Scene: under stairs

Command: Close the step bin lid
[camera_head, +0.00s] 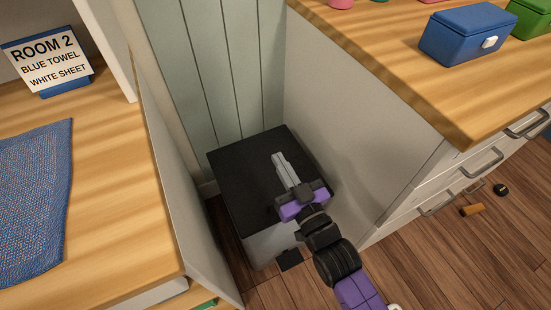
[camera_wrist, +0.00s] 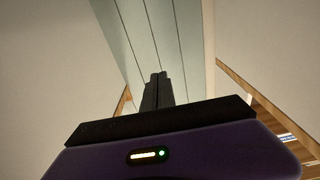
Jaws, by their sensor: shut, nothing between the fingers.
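The step bin stands on the floor in the gap between two wooden-topped cabinets. Its black lid (camera_head: 240,172) lies flat over the light grey body (camera_head: 262,243) and looks closed, and a dark pedal (camera_head: 289,259) sticks out low at its front. My gripper (camera_head: 279,156) is over the lid with its fingers together, pointing toward the back panel. I cannot tell whether the fingers touch the lid. In the wrist view the closed fingers (camera_wrist: 158,76) point at the green panelling, and the bin does not show.
A left counter (camera_head: 110,210) holds a blue towel (camera_head: 35,205) and a Room 2 sign (camera_head: 48,58). A right counter (camera_head: 400,60) holds a blue box (camera_head: 468,36) and a green box (camera_head: 530,18). White cabinet sides wall the gap closely. Small items lie on the floor at right.

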